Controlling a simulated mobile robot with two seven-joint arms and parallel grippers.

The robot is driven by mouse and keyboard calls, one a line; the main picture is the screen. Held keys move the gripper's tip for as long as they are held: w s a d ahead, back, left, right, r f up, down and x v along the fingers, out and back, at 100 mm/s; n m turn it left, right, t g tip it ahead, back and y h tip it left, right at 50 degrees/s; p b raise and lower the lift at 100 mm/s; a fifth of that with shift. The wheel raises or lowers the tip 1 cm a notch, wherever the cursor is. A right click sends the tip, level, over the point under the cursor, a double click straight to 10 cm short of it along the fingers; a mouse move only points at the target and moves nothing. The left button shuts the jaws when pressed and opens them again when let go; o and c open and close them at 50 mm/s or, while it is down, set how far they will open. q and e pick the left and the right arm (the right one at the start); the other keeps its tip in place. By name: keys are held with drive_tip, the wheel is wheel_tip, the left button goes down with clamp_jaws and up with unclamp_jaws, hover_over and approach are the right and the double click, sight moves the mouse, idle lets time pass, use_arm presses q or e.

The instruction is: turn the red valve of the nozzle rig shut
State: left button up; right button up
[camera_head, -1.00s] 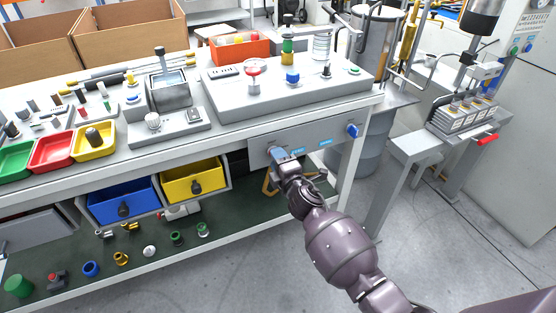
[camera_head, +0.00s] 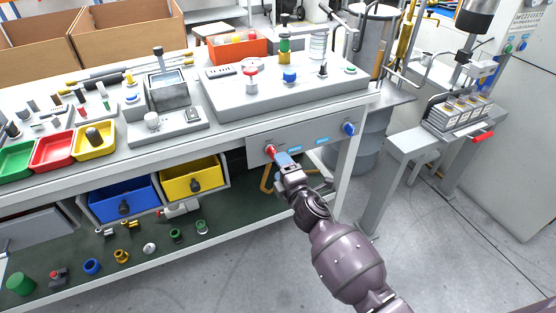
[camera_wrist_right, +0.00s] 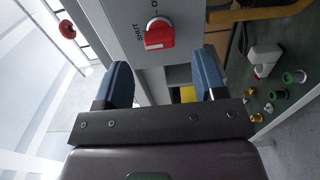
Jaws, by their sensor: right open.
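The red valve (camera_head: 271,150) is a red knob on the grey front panel of the nozzle rig, under the table top. In the right wrist view the red valve (camera_wrist_right: 159,34) lies ahead between the lines of the fingers, with the word SHUT printed on its left. I cannot tell exactly where its handle points. My right gripper (camera_head: 284,160) is just in front of and to the lower right of it in the head view. My left gripper is not in view.
Yellow (camera_head: 192,182) and blue (camera_head: 122,202) drawers hang to the left of the panel. Several small fittings lie on the green lower shelf (camera_head: 220,237). The floor in front is clear.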

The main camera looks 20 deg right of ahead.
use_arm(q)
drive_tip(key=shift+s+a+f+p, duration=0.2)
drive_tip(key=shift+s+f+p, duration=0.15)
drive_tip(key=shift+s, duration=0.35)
use_arm(e)
drive_tip(key=s, duration=0.6)
drive_tip(key=shift+s, duration=0.15)
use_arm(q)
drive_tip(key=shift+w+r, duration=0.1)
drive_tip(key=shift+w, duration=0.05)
use_arm(e)
drive_tip(key=shift+d, duration=0.15)
